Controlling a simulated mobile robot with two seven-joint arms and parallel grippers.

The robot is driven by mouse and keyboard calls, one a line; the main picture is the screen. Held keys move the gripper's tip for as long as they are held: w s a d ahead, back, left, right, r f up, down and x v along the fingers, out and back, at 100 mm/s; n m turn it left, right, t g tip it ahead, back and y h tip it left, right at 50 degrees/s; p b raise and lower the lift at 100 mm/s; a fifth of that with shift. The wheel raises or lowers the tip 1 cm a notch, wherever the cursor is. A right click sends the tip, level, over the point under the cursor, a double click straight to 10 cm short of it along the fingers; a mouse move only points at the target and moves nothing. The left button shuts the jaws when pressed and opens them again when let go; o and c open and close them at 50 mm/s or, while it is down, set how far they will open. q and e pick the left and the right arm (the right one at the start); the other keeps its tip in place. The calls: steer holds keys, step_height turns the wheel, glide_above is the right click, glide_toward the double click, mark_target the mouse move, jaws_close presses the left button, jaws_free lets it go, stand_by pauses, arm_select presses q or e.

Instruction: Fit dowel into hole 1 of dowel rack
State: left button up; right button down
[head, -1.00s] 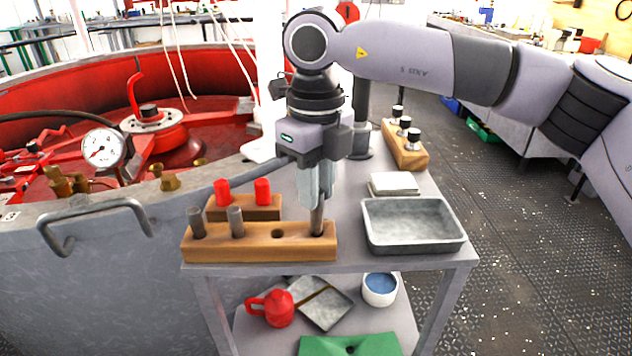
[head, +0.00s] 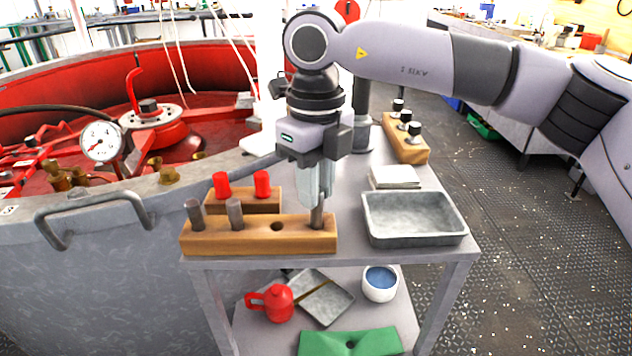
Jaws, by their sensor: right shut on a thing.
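The dowel rack (head: 258,241) is a long wooden block with a row of holes, at the front left of the cart top. Grey dowels stand in its two left holes, the left one (head: 195,213) and the one beside it (head: 235,214). The third hole from the left (head: 278,227) is empty. My right gripper (head: 316,198) points down over the rack's right end, shut on a grey dowel (head: 317,216). That dowel is upright, with its lower end at the rightmost hole; how deep it sits I cannot tell. My left gripper is out of view.
A wooden block with red pegs (head: 243,197) stands just behind the rack. A grey tray (head: 413,219) is close on the right, with a pale stack (head: 394,178) behind it. A block with black-topped pegs (head: 405,146) stands further back. The red-lined tank (head: 100,230) borders the cart's left.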

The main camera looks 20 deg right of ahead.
steer(key=shift+f+b, duration=0.5)
steer(key=shift+f, duration=0.2)
steer(key=c, duration=0.9)
jaws_free()
steer(key=shift+r, duration=0.1)
step_height(320, 180, up, 7)
steer(key=shift+r+p, duration=0.1)
steer(key=shift+p, duration=0.35)
